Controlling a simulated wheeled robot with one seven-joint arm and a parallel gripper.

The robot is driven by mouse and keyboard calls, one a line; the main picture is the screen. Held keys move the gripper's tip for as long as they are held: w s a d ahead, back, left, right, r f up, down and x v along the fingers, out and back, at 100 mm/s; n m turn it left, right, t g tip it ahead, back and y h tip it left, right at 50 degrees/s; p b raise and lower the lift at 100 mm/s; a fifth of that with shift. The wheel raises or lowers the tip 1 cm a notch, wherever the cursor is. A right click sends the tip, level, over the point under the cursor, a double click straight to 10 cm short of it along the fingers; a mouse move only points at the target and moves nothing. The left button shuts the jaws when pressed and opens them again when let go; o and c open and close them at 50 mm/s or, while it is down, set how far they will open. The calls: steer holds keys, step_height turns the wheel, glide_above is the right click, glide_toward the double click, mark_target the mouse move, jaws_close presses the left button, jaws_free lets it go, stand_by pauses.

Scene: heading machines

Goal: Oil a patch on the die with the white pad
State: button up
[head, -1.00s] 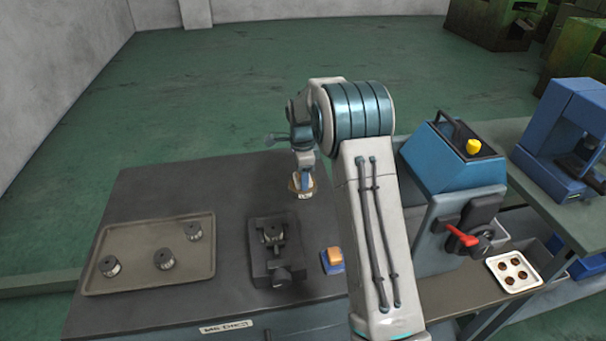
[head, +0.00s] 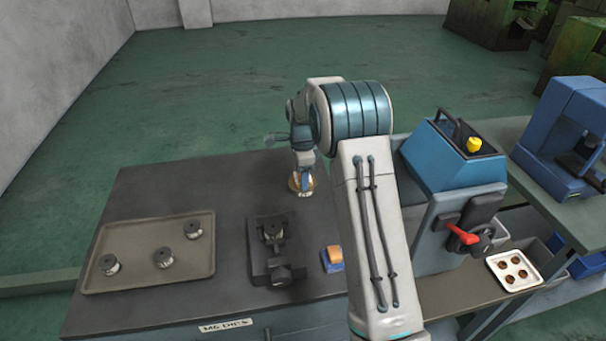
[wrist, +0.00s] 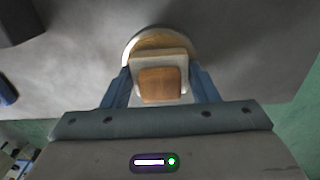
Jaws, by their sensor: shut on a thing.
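My gripper (head: 303,173) is shut on the white pad (wrist: 160,62), which has a tan block as its back. The pad also shows in the head view (head: 305,193). It is at a round dish with a golden inside (wrist: 153,40), seen in the head view (head: 293,184) near the back right of the dark bench. The pad covers part of the dish, and I cannot tell whether they touch. A dark die (head: 273,229) sits in the black vise (head: 288,275) at mid-bench. Any patch on it is too small to make out.
A tray (head: 128,277) with several metal dies lies at the left of the bench. An orange block on a blue base (head: 332,260) stands right of the vise. A blue machine with a red handle (head: 450,165) stands further right, beside a small white tray (head: 514,272).

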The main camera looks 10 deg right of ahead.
stand_by(0.4)
steer(key=shift+r+p, duration=2.2)
steer(key=shift+r, duration=1.3)
